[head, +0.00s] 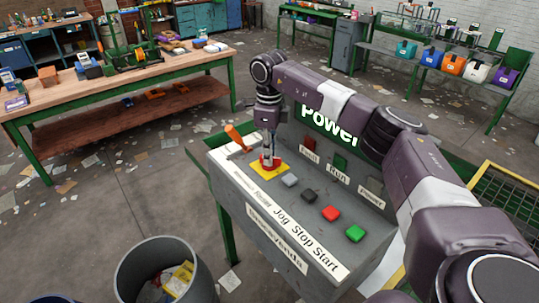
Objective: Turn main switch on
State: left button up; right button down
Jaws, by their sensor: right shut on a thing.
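A grey control console (225,185) with a sloped panel stands in the middle of the head view. A red knob (265,164) sits on a yellow square plate (283,174) at the panel's left part. My right gripper (268,158) points down and is shut on the red knob, hiding part of it. An orange lever (236,137) leans up and left behind the knob. I cannot read a label that tells which of these is the main switch. My left gripper is not in view.
Grey, dark, red (331,213) and green (355,233) buttons line the panel beside labels. A "Power" sign (329,123) stands behind. A grey bin (130,283) is at front left. A wooden workbench (100,88) is at left; the floor between has scattered paper.

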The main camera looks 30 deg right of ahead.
jog(key=m, duration=0.3)
jog(key=shift+r+m, duration=0.1)
jog(key=shift+m, duration=2)
jog(key=shift+w, duration=0.1)
jog(key=c, duration=1.9)
grip_release()
jog(key=shift+c, duration=0.2)
notch_tip(320, 180, up, 12)
